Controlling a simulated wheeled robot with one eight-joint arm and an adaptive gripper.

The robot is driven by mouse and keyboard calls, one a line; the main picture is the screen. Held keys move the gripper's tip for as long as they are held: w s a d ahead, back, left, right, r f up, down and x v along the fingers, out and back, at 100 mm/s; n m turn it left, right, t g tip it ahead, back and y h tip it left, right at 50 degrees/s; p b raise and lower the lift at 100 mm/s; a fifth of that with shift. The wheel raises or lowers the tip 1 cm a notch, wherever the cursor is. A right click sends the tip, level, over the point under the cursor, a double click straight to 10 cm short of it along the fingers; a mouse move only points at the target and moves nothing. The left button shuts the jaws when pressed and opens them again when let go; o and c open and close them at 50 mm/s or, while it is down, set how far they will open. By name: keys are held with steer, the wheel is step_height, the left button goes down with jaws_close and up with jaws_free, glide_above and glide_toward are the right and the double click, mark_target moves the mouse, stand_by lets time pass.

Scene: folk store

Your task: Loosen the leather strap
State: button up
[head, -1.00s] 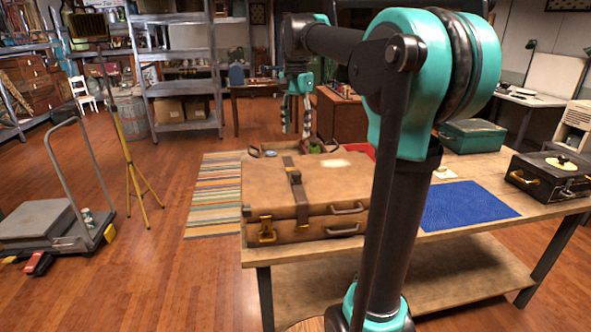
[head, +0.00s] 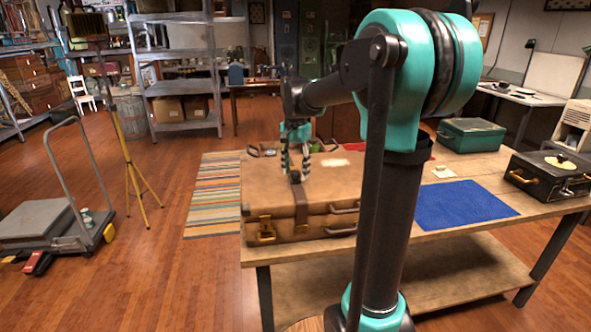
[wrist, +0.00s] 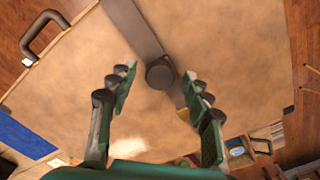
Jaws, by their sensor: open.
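A brown suitcase (head: 330,187) lies flat on the wooden workbench, with its handle and latches facing the front. A darker leather strap (head: 301,212) runs over its lid and down the front; it also shows in the wrist view (wrist: 131,22). A dark round knob (wrist: 160,73) sits on the strap on the lid. My gripper (head: 295,172) is above the lid over the strap, pointing down. In the wrist view its fingers (wrist: 160,88) are apart, with the knob between and beyond them. Whether they touch anything, I cannot tell. My gripper hides part of the strap in the head view.
On the workbench (head: 470,160), a blue mat (head: 463,204), a green case (head: 478,134) and a black case (head: 548,176) lie right of the suitcase. A crate with small items (wrist: 240,153) lies behind it. A cart (head: 48,228) and tripod (head: 128,150) stand on the floor at left.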

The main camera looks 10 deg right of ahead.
jaws_close()
stand_by(0.3)
steer(key=shift+s, duration=1.95)
jaws_free()
steer(key=shift+s, duration=0.1)
step_height(320, 180, up, 12)
